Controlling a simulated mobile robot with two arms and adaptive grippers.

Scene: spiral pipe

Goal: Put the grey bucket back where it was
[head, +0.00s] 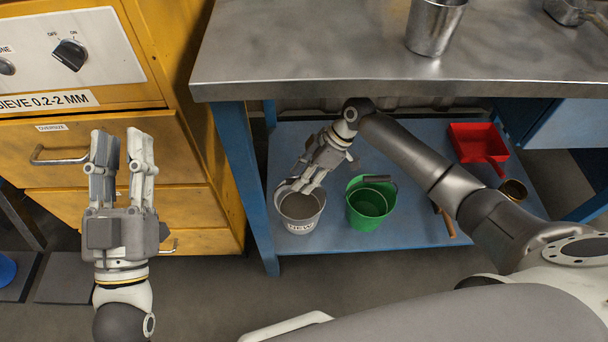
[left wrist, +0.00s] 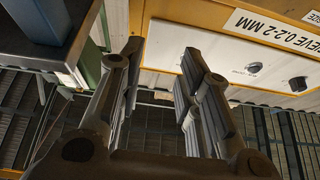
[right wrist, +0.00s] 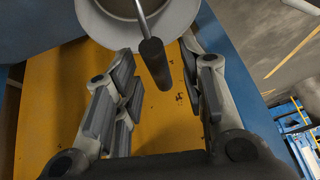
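The grey bucket (head: 301,213), with a label reading NEW, stands upright on the blue lower shelf (head: 400,235) under the metal bench, near its front left. My right gripper (head: 297,186) reaches down to the bucket's rim. In the right wrist view, the bucket (right wrist: 183,22) is at the top, and its handle with a dark grip (right wrist: 154,62) extends between my spread fingers (right wrist: 160,85), with gaps on both sides. My left gripper (head: 122,145) is open and empty, pointing up in front of the yellow cabinet; its spread fingers also show in the left wrist view (left wrist: 160,75).
A green bucket (head: 370,205) stands close to the right of the grey one. A red dustpan (head: 478,143), a hammer-like tool (head: 446,220) and a brass-coloured cup (head: 514,190) are further right. A metal container (head: 434,28) stands on the bench top (head: 300,50). A blue leg (head: 245,180) is left of the bucket.

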